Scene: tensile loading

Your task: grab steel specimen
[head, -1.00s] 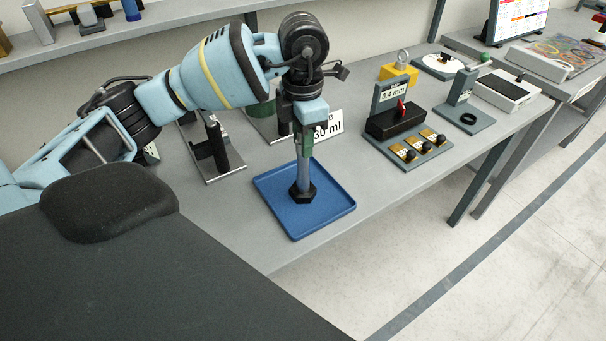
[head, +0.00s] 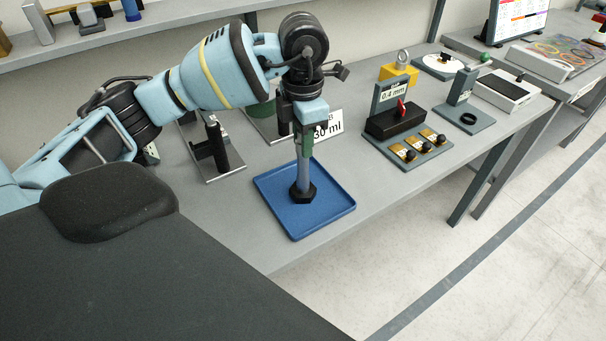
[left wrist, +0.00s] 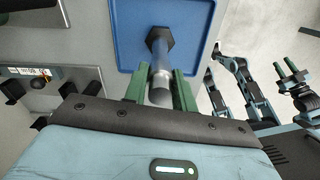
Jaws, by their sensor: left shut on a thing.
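The steel specimen (head: 304,174) is a grey metal rod standing upright on a black hexagonal base (head: 303,193) in the blue tray (head: 333,210). My left gripper (head: 304,150) comes down from above and is shut on the rod's upper part. In the left wrist view, the green fingers of my left gripper (left wrist: 161,92) sit on both sides of the specimen (left wrist: 160,80), with the hexagonal base (left wrist: 160,38) beyond them on the tray (left wrist: 192,12). The base appears to rest on the tray.
Behind the tray stands a white "30 ml" sign (head: 331,124). A black clamp stand (head: 218,150) is to the left. A "0.4 mm" gauge stand (head: 391,121) and a ring stand (head: 469,119) are to the right. The grey bench (head: 232,217) is clear in front.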

